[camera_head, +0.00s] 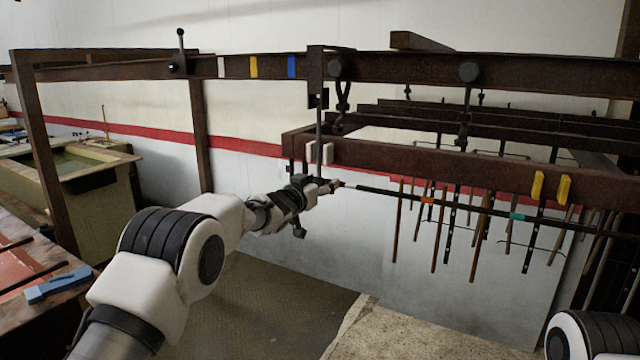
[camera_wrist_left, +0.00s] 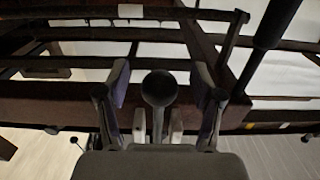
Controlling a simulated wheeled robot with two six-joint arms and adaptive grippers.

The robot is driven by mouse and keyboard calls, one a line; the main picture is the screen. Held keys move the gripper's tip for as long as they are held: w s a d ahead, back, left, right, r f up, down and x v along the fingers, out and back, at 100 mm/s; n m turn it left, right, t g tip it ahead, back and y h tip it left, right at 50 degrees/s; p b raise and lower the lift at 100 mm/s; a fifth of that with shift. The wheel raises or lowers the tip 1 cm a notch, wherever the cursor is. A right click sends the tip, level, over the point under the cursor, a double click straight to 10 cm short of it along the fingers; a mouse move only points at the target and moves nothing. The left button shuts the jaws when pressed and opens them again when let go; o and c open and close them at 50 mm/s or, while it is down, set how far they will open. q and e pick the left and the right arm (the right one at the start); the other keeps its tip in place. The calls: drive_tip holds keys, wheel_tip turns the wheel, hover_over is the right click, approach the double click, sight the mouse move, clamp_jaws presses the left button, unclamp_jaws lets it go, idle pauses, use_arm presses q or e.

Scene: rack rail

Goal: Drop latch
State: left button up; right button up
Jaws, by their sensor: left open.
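A dark upright latch rod (camera_head: 319,125) hangs from a bracket on the top rail, passing a pair of white pads (camera_head: 327,153) on the brown beam. Its lower part reaches down to my left gripper (camera_head: 322,187), which hides the end. In the left wrist view, a dark round knob (camera_wrist_left: 159,88) sits between the two spread fingers of my left gripper (camera_wrist_left: 160,96). Gaps show on both sides of the knob, so the fingers look apart from it. The white pads (camera_wrist_left: 176,126) show behind. My right gripper is out of view.
A dark bar (camera_head: 470,208) with orange and teal bands extends right from near the gripper. Several rods hang under the rack (camera_head: 440,160). A lever (camera_head: 180,50) stands on the top rail (camera_head: 430,68). A tank (camera_head: 70,190) and a bench with a blue tool (camera_head: 58,284) are left.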

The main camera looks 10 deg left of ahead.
use_arm(q)
drive_tip(key=b+v, duration=0.6)
drive_tip(key=v, duration=0.1)
